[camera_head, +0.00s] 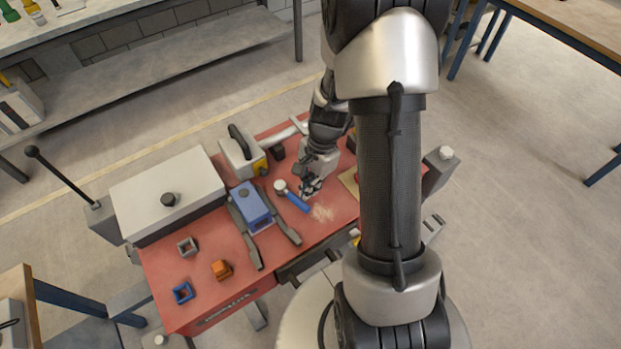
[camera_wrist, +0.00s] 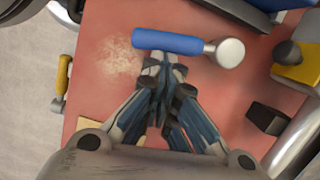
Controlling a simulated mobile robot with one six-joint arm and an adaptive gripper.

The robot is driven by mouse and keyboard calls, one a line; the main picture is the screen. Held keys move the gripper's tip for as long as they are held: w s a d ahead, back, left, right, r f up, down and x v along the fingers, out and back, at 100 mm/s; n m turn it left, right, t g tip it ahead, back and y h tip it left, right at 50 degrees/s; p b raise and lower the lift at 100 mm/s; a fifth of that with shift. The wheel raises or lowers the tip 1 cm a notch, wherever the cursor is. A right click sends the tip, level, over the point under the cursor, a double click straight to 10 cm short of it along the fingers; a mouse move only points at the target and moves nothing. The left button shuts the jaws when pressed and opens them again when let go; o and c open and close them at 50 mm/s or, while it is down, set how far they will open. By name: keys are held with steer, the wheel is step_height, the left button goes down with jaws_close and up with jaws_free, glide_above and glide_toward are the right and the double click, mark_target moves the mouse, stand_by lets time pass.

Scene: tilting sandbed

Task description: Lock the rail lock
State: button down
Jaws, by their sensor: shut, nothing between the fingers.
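My gripper (camera_head: 311,188) is over the right part of the red table, pointing down, its fingers shut and empty. In the wrist view the fingertips (camera_wrist: 158,70) are at the handle of a blue-handled tool (camera_wrist: 170,42) with a round pale head; I cannot tell whether they touch it. In the head view this tool (camera_head: 298,201) lies just left of the gripper. A blue block (camera_head: 252,207) with a dark knob stands between two dark rails (camera_head: 245,236). No part is clearly marked as the rail lock, so I cannot tell which it is or its state.
A pale box (camera_head: 168,188) with a black knob fills the table's back left. A grey and yellow device (camera_head: 240,157) with a black handle stands behind the blue block. Small blue (camera_head: 183,293), orange (camera_head: 221,269) and grey (camera_head: 187,246) pieces lie front left. Sand (camera_head: 323,213) is scattered near the gripper.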

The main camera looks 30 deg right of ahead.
steer(key=shift+s+a+m, duration=0.4)
steer(key=shift+a+m, duration=0.2)
steer(key=shift+m, duration=0.4)
steer(key=shift+r, duration=0.1)
steer(key=p+v, duration=0.9)
steer(key=shift+s+r, duration=0.15)
steer(key=shift+r, duration=0.25)
steer(key=s+a+r+n+t+h+b, duration=0.1)
steer(key=s+a+r+n+t+b, duration=0.15)
steer(key=a+r+n, duration=0.5)
steer(key=s+a+r+n+t+h+b, duration=0.15)
steer(key=s+r+n, duration=0.3)
steer(key=r, duration=0.55)
steer(key=s+a+r+n+t+b, duration=0.1)
steer(key=s+r+n+b, duration=0.1)
steer(key=s+n, duration=0.3)
steer(key=shift+s+a+r+n, duration=0.25)
steer(key=shift+s+r+n, duration=0.15)
steer(key=shift+s, duration=0.15)
